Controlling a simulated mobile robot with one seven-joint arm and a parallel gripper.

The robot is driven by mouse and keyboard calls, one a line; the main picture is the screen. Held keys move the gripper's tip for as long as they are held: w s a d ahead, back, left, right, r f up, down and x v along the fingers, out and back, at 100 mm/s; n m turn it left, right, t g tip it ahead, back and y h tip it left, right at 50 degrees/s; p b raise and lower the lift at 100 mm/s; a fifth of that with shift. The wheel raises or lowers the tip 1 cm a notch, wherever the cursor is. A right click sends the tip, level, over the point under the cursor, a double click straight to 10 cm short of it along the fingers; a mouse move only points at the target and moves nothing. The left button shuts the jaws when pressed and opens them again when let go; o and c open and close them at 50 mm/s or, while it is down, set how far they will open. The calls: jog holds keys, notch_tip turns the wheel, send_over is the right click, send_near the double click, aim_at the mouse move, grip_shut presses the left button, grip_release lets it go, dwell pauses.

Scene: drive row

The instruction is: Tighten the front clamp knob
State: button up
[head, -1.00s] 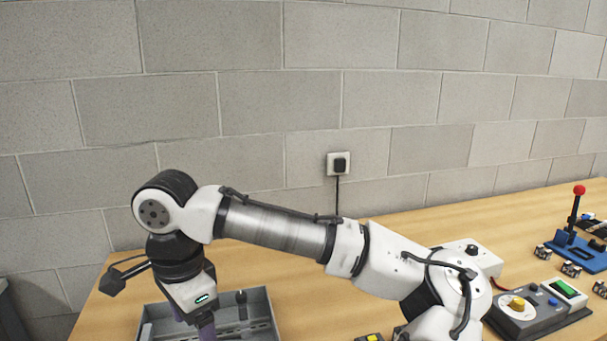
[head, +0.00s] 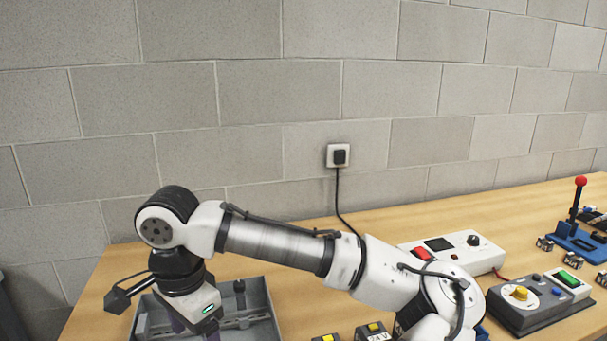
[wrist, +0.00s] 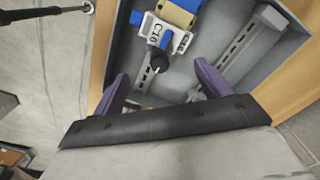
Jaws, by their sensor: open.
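A grey open tray (head: 262,300) sits on the bench at the lower left of the head view, and its wall also shows in the wrist view (wrist: 292,60). Inside are slotted grey rails (wrist: 240,50) and a white piece labelled C10 (wrist: 157,33) with blue and tan parts. A round black knob (wrist: 160,62) sits just below the label, ahead of the gap between my fingers. I cannot tell which is the front knob. My gripper (wrist: 160,80) has purple fingers spread apart, empty. Its tips are hidden in the head view.
A white control box (head: 455,251), a dark box with a yellow dial (head: 521,293) and a blue-based red-topped joystick (head: 578,215) stand at the right. Yellow-topped small boxes (head: 374,330) lie near the front edge. A block wall is behind. The bench behind the tray is clear.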

jog(key=shift+f, duration=0.1)
dwell(0.3)
jog(key=shift+f+b, duration=0.65)
jog(key=shift+f, duration=0.45)
jog(key=shift+c, duration=0.3)
jog(key=c, duration=1.4)
